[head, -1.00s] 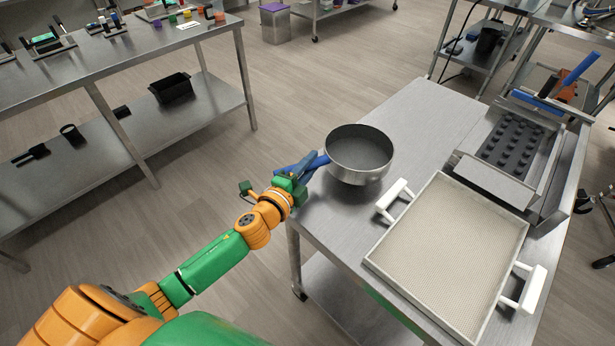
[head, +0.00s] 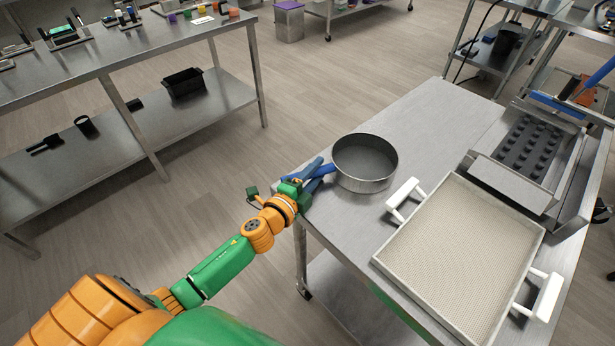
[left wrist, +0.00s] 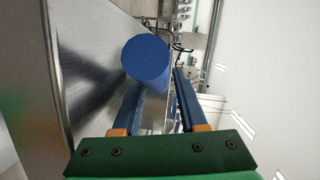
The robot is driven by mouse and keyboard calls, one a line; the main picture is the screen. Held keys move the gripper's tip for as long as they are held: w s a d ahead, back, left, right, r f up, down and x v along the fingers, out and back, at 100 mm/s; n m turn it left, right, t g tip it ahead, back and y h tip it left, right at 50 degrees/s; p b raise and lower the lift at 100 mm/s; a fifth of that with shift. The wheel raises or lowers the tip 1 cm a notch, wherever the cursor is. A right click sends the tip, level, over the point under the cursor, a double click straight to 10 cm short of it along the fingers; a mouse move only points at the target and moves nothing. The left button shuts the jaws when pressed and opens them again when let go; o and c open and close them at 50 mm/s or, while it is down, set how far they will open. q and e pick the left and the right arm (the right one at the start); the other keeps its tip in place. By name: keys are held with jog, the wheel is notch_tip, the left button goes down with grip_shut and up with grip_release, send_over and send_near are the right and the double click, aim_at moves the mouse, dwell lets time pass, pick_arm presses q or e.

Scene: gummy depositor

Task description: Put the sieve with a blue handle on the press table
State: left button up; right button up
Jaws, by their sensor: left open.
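The sieve (head: 364,180) is a round grey metal pan with a blue handle (head: 322,170). It sits level on the near left part of the steel table (head: 428,130), with its handle pointing left over the table's edge. My left gripper (head: 315,174) is at the handle with its blue fingers spread. In the left wrist view the round end of the blue handle (left wrist: 147,60) shows between the two open fingers (left wrist: 160,98), nearer the left one. Whether either finger touches it I cannot tell. My right gripper is not in view.
A white-handled mesh tray (head: 384,262) lies right of the sieve on the same table. A steel depositor with a dark mould (head: 528,148) stands behind it. The table's far left part is clear. Another steel table (head: 130,52) with small items stands at the left.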

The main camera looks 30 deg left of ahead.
pick_arm(q)
jog(key=s+a+r+b, duration=0.1)
jog(key=s, duration=1)
jog(key=shift+s+r, duration=0.2)
jog(key=shift+s, duration=0.1)
